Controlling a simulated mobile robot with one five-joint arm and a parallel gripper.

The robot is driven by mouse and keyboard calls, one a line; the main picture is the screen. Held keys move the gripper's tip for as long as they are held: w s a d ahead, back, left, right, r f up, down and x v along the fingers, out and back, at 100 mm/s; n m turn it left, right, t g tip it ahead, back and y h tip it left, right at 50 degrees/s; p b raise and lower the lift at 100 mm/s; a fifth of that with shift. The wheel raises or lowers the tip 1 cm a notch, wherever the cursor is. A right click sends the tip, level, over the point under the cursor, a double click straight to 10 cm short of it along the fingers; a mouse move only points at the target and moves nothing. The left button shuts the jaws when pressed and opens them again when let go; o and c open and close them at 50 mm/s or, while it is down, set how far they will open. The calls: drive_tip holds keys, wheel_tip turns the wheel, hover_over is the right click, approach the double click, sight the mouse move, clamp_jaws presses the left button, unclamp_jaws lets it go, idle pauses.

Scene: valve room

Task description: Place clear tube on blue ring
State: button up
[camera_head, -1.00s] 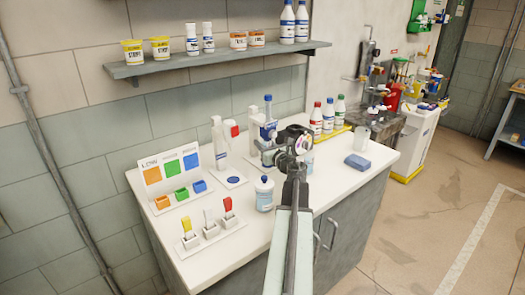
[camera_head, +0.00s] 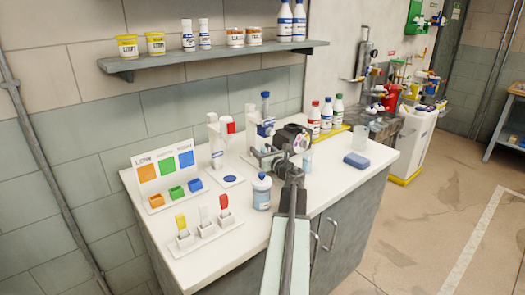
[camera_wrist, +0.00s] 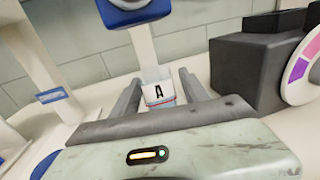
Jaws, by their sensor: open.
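The clear tube (camera_wrist: 158,92) bears an "A" label and stands upright between the finger ends of my gripper (camera_wrist: 158,82) in the wrist view. The fingers are open, one on each side, with gaps to the tube. In the head view, my gripper (camera_head: 263,154) is low by the foot of the blue-and-white stand (camera_head: 265,128); I cannot make out the tube there. The blue ring (camera_head: 230,179) lies flat on a white pad on the counter, left of my gripper and bare. A blue edge at the wrist view's lower left may be this ring.
A black device with a coloured disc (camera_wrist: 260,70) is close on the right. Colour blocks and racks fill the counter's left.

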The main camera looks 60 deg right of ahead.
drive_tip(key=shift+r, duration=0.3)
drive_tip(key=v, duration=1.2)
drive_tip(key=shift+a+f, duration=0.1)
drive_tip(key=shift+f, duration=0.1)
